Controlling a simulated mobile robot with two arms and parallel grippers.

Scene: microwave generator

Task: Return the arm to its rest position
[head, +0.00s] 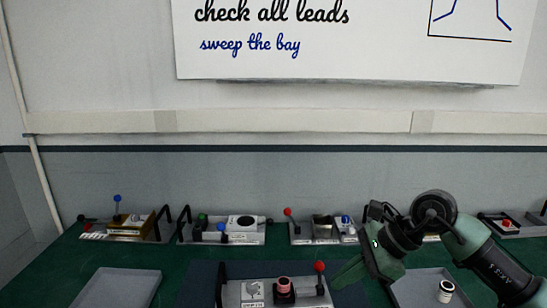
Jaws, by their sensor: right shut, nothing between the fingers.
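My right gripper (349,273) is at the lower right of the head view, on the end of my green and black right arm, which comes in from the right. It is shut and looks empty. Its fingertips point left and down, close to the red-knobbed lever of the front panel (256,293). I cannot tell whether they touch it. My left gripper is not in view.
The front panel carries a pink and black part (284,285). A grey tray (117,289) is at left; another (411,292) at right holds a white cylinder (446,290). Several lever panels line the back of the green table (190,270), before the wall.

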